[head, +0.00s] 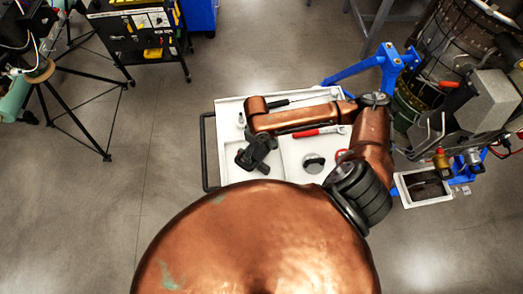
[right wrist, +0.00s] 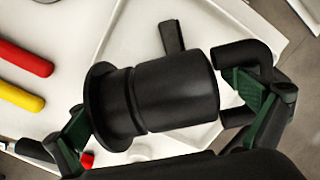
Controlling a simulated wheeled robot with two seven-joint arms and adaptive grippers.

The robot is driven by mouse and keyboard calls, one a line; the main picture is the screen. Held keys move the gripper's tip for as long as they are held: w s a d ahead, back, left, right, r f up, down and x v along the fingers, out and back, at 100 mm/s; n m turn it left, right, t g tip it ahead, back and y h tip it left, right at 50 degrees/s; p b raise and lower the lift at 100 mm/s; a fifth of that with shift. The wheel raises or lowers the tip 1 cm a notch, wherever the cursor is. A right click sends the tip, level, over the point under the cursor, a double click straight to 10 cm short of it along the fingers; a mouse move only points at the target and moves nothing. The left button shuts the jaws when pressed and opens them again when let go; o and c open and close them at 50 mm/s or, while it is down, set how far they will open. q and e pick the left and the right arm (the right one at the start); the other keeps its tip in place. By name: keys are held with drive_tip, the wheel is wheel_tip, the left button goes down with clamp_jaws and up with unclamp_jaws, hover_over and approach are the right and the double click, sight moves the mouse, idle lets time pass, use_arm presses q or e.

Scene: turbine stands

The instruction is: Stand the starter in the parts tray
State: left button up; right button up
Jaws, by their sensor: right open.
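The starter, a black cylinder with a wide flange at one end (right wrist: 172,100), lies on its side between the fingers of my right gripper (right wrist: 165,108) in the right wrist view. The fingers are open, one near the flange and one by the other end. The white parts tray (head: 228,172) is below. In the head view my right gripper (head: 258,152) is over the left part of the tray; the starter is hard to tell from it there. I cannot tell whether the starter touches the tray floor. My left gripper is not in view.
The tray also holds a red-handled tool (head: 305,133) and a grey round part (head: 313,162). A yellow handle (right wrist: 20,97) shows in the right wrist view. A blue stand with an engine (head: 385,70) is right of the tray. A black tool cart (head: 140,40) stands at the back left.

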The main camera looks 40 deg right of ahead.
drive_tip(key=r, duration=0.3)
drive_tip(key=w+r, duration=0.1)
drive_tip(key=r, duration=0.7)
drive_tip(key=shift+w+r+p, duration=0.15)
drive_tip(key=shift+r+p, duration=0.1)
drive_tip(key=shift+p, duration=0.1)
drive_tip(key=shift+r, duration=0.3)
